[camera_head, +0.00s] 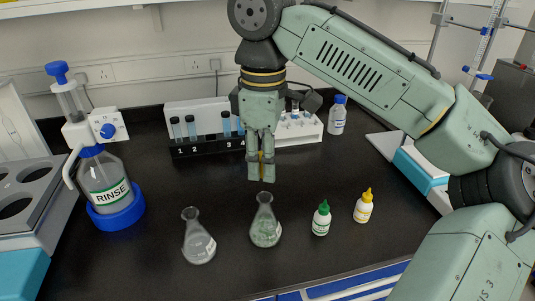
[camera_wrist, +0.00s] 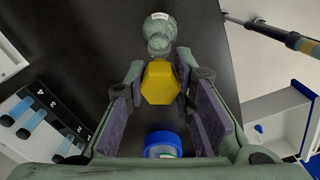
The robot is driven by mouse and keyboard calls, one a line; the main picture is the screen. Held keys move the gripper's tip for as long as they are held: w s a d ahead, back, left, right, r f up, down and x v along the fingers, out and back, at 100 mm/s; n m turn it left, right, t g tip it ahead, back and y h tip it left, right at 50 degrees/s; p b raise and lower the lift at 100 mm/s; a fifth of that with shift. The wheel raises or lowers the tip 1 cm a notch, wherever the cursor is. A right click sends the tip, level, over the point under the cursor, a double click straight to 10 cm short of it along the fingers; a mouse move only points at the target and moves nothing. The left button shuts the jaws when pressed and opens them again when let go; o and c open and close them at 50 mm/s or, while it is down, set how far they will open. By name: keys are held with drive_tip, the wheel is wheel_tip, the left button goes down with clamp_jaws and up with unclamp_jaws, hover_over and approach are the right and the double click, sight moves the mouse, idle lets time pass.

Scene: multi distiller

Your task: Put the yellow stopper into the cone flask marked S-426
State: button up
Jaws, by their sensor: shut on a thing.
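My gripper (camera_head: 261,172) points down, shut on the yellow stopper; a thin yellow strip of it shows between the fingers. In the wrist view the stopper (camera_wrist: 160,83) is a yellow six-sided piece between the fingertips of my gripper (camera_wrist: 157,85). Two cone flasks stand upright on the dark bench: a left flask (camera_head: 199,245) and a right flask (camera_head: 265,228). In the head view my gripper's tips are just above the right flask's mouth, apart from it. A flask (camera_wrist: 159,33) also shows beyond the stopper in the wrist view. The S-426 marking is not legible.
A green-capped bottle (camera_head: 321,219) and a yellow-capped bottle (camera_head: 363,207) stand right of the flasks. The rinse bottle (camera_head: 106,178) stands left in a blue ring. A tube rack (camera_head: 190,149) and a blue-capped bottle (camera_head: 337,118) are behind.

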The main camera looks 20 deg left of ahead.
drive_tip(key=shift+f+b, duration=2.35)
drive_tip(key=shift+f, duration=0.15)
drive_tip(key=shift+p, duration=0.85)
drive_tip(key=shift+f+b, duration=0.35)
drive_tip(key=shift+f, duration=0.3)
drive_tip(key=o, duration=0.8)
drive_tip(key=shift+r, duration=0.1)
wheel_tip(320, 180, up, 12)
drive_tip(key=shift+f, duration=0.1)
idle(0.3)
idle(0.4)
